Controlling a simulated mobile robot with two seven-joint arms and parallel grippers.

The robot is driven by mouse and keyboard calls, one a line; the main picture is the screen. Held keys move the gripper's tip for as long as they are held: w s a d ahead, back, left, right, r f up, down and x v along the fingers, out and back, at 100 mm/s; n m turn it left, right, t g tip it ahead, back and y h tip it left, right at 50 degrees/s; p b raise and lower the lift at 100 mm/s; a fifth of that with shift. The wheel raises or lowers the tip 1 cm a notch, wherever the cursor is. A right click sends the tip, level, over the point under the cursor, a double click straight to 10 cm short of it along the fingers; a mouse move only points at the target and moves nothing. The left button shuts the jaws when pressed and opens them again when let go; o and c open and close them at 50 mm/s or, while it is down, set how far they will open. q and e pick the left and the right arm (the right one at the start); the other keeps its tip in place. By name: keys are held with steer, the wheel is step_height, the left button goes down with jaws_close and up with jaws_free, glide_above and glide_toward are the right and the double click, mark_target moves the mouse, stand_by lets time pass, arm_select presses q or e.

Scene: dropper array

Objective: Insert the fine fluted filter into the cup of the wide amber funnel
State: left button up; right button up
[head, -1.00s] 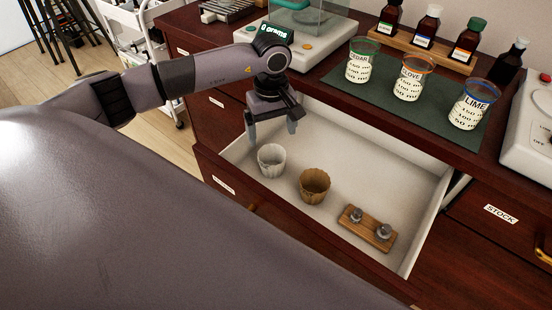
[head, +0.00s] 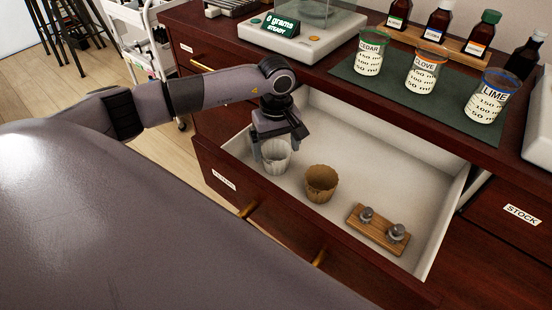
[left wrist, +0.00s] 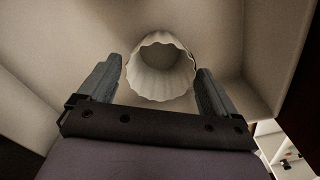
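A white fluted filter cup (head: 276,160) stands upright in the open drawer, at its left part. A brown fluted filter cup (head: 321,184) stands to its right. My left gripper (head: 279,146) is open and pointing down at the white filter, with its fingers around the upper part. In the left wrist view, the white filter (left wrist: 160,84) lies between the two spread fingers of the gripper (left wrist: 160,66), with gaps at both sides. The wide amber funnel is not in view. My right gripper is not in view.
The drawer (head: 440,232) also holds a wooden block (head: 378,229) with two metal weights. Above it, a dark green mat (head: 396,88) carries three labelled beakers. A balance (head: 300,40) and several bottles stand behind. The drawer floor behind the brown filter is clear.

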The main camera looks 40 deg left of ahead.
arm_select(q)
steer(key=c, duration=0.6)
step_height(320, 180, up, 6)
steer(key=p, duration=0.4)
steer(key=shift+r, duration=0.25)
